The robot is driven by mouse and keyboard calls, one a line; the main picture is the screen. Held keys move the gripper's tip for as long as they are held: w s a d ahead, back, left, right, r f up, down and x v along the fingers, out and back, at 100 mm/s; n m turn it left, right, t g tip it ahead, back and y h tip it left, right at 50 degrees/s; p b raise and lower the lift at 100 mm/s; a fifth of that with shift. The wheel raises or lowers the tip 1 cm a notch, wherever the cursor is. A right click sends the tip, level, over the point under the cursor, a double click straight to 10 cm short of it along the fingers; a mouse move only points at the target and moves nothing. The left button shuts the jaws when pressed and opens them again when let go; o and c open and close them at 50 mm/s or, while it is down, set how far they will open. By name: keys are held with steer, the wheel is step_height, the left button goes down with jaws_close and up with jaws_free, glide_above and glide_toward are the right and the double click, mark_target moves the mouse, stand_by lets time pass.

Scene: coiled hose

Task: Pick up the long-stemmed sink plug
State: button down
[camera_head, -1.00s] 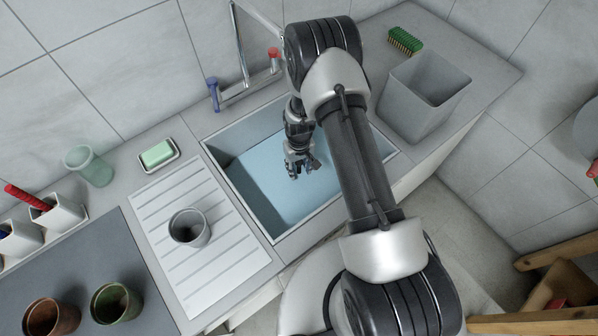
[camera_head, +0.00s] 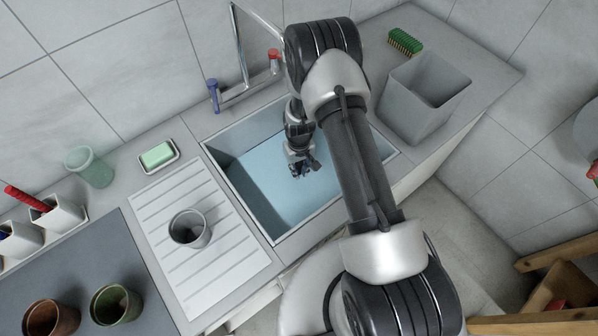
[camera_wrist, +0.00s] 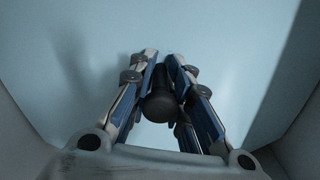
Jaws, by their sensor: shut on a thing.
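My gripper (camera_head: 301,170) reaches down into the sink basin (camera_head: 262,178). In the wrist view my gripper (camera_wrist: 160,72) is shut on a dark, rounded thing, the sink plug (camera_wrist: 159,103), which sits between the two fingers. Its dark end points toward the wrist camera. Its lower part is hidden by the fingers, so I cannot tell whether it touches the basin floor. In the head view the plug cannot be made out apart from the dark fingers.
The basin walls stand close around my gripper. A tap (camera_head: 240,50) rises behind the basin. A grey bin (camera_head: 425,95) stands to the right. A grey cup (camera_head: 190,229) stands on the ribbed drainboard (camera_head: 225,262) to the left, near a soap dish (camera_head: 158,155).

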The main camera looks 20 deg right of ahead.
steer(key=shift+r, duration=0.1)
step_height(320, 180, up, 10)
steer(key=shift+f+p, duration=0.1)
steer(key=shift+p, duration=1.1)
